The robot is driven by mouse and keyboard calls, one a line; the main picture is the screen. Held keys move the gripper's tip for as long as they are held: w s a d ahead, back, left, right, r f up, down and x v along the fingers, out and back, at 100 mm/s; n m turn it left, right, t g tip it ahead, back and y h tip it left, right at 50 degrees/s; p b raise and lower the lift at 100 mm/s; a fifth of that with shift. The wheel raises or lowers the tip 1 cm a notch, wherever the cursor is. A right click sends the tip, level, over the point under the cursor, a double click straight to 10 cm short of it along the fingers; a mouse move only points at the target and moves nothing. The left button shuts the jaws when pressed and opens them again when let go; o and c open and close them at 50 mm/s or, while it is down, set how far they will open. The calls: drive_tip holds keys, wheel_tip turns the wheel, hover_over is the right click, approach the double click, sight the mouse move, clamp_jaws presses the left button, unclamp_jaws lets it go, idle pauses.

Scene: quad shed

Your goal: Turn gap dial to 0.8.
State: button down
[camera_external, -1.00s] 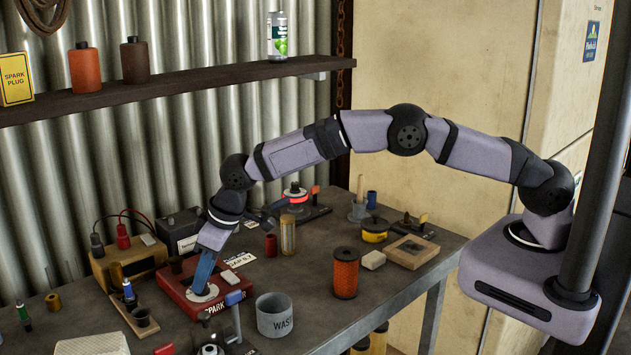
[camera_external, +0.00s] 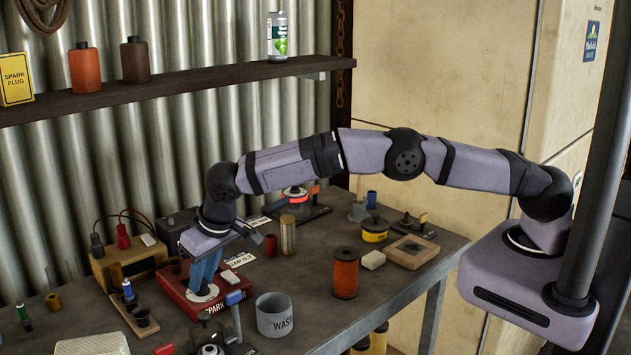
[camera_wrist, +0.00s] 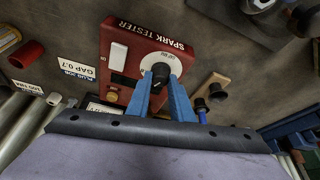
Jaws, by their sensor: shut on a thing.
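The red spark tester (camera_external: 216,302) sits on the workbench, with its name lettered on the front edge; it also shows in the wrist view (camera_wrist: 116,66). The gap dial is a black knob (camera_wrist: 161,72) on a white round scale plate (camera_wrist: 165,62) on the tester's top. My gripper (camera_external: 203,288) reaches down onto the dial from above. Its blue fingers are shut on the knob, one on each side, as the wrist view (camera_wrist: 160,84) shows. The scale figures are too small to read. A white card reading GAP 0.7 (camera_wrist: 78,70) lies beside the tester.
A grey waste cup (camera_external: 275,315) stands right of the tester. A blue-topped stand (camera_external: 235,310) is close in front of it. A tan battery box (camera_external: 128,262) stands to the left.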

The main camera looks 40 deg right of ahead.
drive_tip(key=shift+a+m+h+p, duration=0.1)
drive_tip(key=shift+m+h+p, duration=0.4)
drive_tip(key=shift+m+p, duration=0.75)
idle(0.3)
drive_tip(key=c, duration=1.6)
unclamp_jaws()
drive_tip(key=shift+o, duration=0.2)
drive_tip(key=shift+r, duration=0.1)
drive_tip(key=shift+b+v, duration=0.9)
drive_tip(key=shift+b, duration=0.35)
drive_tip(key=shift+b+v, duration=1)
drive_tip(key=shift+v, duration=1.75)
drive_tip(key=shift+s, duration=0.1)
